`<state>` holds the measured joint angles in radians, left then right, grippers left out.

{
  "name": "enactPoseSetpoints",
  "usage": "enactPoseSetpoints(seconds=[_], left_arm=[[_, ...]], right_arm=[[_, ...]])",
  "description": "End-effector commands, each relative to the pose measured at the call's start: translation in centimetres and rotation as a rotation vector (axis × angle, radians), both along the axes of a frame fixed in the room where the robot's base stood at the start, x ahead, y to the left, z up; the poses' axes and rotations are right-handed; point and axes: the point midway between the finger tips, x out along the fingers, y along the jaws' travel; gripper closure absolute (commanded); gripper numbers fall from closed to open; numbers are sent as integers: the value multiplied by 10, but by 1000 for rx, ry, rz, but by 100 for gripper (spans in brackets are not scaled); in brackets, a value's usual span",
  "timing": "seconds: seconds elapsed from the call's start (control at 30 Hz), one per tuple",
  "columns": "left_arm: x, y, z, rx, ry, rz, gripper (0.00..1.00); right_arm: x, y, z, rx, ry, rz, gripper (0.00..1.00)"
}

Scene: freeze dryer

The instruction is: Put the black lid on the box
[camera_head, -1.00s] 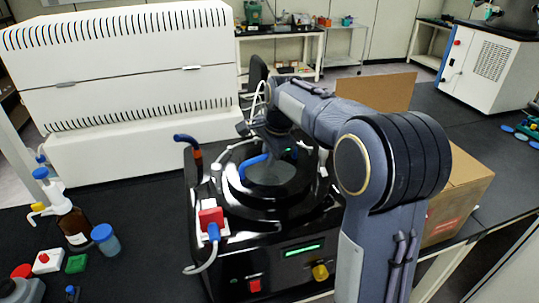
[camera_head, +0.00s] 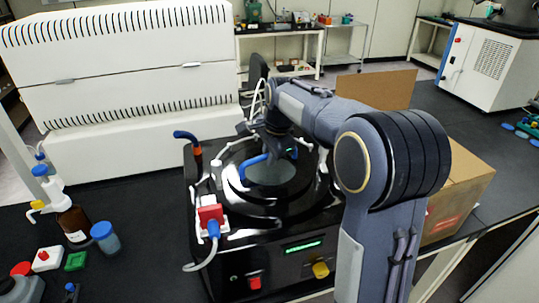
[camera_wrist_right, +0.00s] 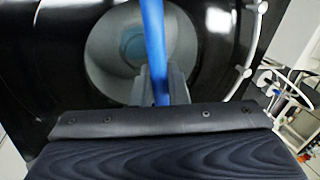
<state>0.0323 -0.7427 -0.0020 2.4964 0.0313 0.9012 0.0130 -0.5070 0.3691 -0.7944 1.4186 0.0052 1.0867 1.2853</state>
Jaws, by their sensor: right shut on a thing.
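The black lid (camera_head: 292,191) is a round, glossy disc with a pale see-through middle and a blue bent handle (camera_head: 254,165). It is over the top of the black box-shaped machine (camera_head: 215,262); I cannot tell whether it rests flat or hangs just above. My right gripper (camera_head: 272,152) comes from the upper right and is shut on the blue handle. In the right wrist view, the blue handle (camera_wrist_right: 153,40) runs between the fingers of my right gripper (camera_wrist_right: 160,88), with the pale round middle behind it. My left gripper is not in view.
A cardboard box (camera_head: 459,200) with a raised flap stands close right of the machine, partly behind my right arm. A red-capped valve (camera_head: 210,214) and hoses stick out on the machine's left. Bottles (camera_head: 75,224) stand farther left. A large white unit (camera_head: 130,85) is behind.

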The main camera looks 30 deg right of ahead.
Motion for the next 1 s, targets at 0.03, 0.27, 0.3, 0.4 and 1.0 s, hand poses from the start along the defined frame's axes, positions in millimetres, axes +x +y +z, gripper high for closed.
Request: enactPoseSetpoints(seconds=[0.03,0.27,0.3,0.4,1.0], left_arm=[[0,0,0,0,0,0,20],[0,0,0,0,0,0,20],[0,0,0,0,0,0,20],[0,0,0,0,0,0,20],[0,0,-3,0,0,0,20]], right_arm=[[0,0,1,0,-3,0,100],[0,0,1,0,-3,0,73],[0,0,1,0,-2,0,68],[0,0,1,0,-2,0,61],[-15,-1,51,1,-5,0,61]])
